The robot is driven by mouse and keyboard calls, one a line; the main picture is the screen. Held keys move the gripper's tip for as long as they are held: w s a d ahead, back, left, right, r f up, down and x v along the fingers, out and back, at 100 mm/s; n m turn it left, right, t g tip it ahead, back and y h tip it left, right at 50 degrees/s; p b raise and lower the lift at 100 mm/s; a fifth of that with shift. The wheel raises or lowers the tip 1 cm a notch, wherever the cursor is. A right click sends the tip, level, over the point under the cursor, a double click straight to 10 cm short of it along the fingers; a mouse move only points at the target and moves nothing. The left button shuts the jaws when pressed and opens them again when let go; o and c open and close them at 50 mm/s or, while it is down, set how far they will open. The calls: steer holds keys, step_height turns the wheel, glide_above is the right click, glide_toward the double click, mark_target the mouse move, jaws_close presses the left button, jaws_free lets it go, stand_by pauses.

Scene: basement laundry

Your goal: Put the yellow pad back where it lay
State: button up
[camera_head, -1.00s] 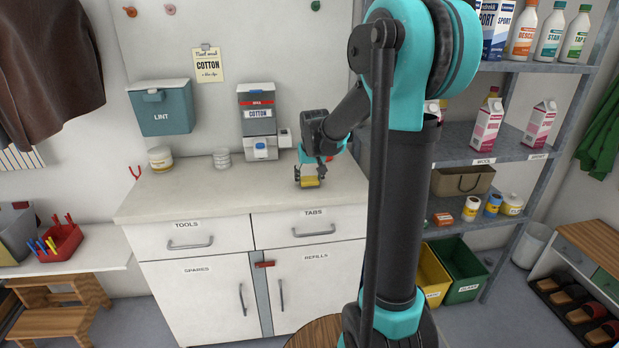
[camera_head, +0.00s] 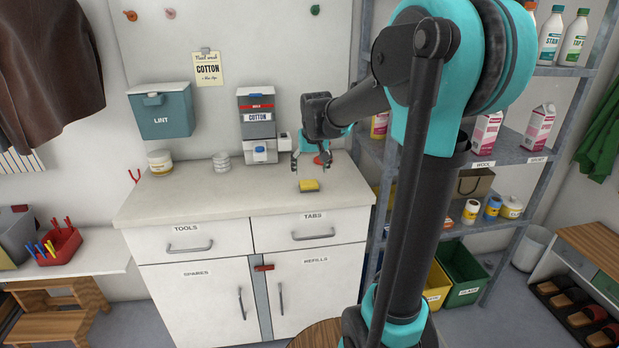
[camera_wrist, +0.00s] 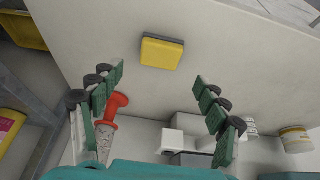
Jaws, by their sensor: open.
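The yellow pad (camera_head: 309,186) lies flat on the countertop (camera_head: 190,203), near its front edge above the TABS drawer. In the wrist view the yellow pad (camera_wrist: 162,52) shows a dark layer along one side and lies beyond the fingertips, apart from them. My gripper (camera_head: 311,163) is open and empty, just behind and above the pad. In the wrist view the spread fingers of my gripper (camera_wrist: 160,82) have nothing between their tips.
A red-topped object (camera_wrist: 116,104) stands close beside one finger in the wrist view. The cotton dispenser (camera_head: 257,125) stands at the back of the counter. A jar (camera_head: 160,162) and a stack of pale discs (camera_head: 221,162) are farther left. The counter's left front is clear.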

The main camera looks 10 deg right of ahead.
steer(key=s+v, duration=0.1)
steer(key=v, duration=0.4)
steer(key=s+d+f, duration=0.2)
steer(key=s+f, duration=0.8)
steer(key=s, duration=0.2)
steer(key=s+d+f, duration=0.2)
steer(key=s+f, duration=0.8)
steer(key=s, duration=0.2)
steer(key=shift+s, duration=0.2)
